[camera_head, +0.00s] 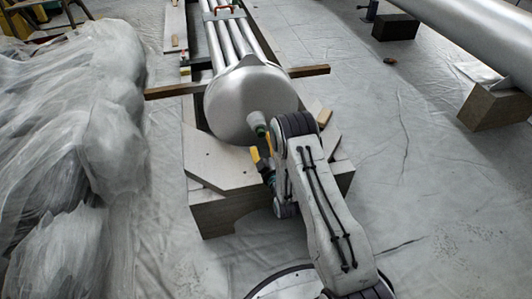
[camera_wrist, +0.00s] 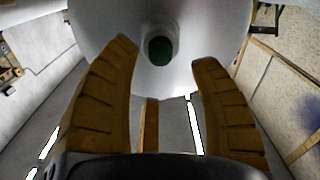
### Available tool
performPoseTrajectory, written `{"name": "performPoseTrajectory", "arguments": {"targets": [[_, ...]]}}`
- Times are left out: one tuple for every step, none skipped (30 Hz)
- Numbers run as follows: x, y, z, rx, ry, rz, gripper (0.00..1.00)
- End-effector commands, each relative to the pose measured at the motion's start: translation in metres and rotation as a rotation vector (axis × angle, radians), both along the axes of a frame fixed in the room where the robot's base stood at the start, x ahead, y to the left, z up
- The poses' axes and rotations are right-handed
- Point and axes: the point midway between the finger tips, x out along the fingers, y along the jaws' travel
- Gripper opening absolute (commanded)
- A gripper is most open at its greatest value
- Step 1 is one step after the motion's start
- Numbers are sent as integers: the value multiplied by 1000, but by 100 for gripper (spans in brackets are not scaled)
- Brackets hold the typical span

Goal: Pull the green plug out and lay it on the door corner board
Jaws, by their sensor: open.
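The green plug (camera_head: 259,122) sticks out from the round silver end of a metal vessel (camera_head: 238,100). In the wrist view the plug (camera_wrist: 160,50) shows end-on as a dark green disc inside a pale ring. My gripper (camera_head: 263,154) is open just in front of and below the plug, with nothing between its yellow fingers. In the wrist view my gripper (camera_wrist: 166,56) has one finger on each side of the plug, apart from it. A pale board with cut corners (camera_head: 215,169), apparently the door corner board, lies on a block below the vessel end. My arm hides its right part.
A wooden bar (camera_head: 172,90) crosses under the vessel. Crumpled plastic sheeting (camera_head: 75,140) is heaped at left. A large pipe (camera_head: 480,45) rests on a block (camera_head: 494,108) at right. The sheeted floor right of my arm is mostly clear.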

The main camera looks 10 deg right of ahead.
Motion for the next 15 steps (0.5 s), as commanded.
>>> {"name": "performPoseTrajectory", "arguments": {"targets": [[5,0,-4,0,-3,0,57],[7,0,-3,0,-4,0,57],[12,0,-2,0,-4,0,57],[16,0,-2,0,-4,0,57],[20,0,-2,0,-4,0,57],[25,0,-2,0,-3,0,57],[29,0,-1,0,-4,0,57],[32,0,-1,0,-4,0,57],[36,0,-1,0,-3,0,57],[39,0,-1,0,-2,0,57],[41,0,-1,0,-2,0,57],[44,0,-1,0,-2,0,57],[46,0,-1,0,-1,0,57],[48,0,-1,0,-1,0,57],[50,0,-1,0,-1,0,57]]}}
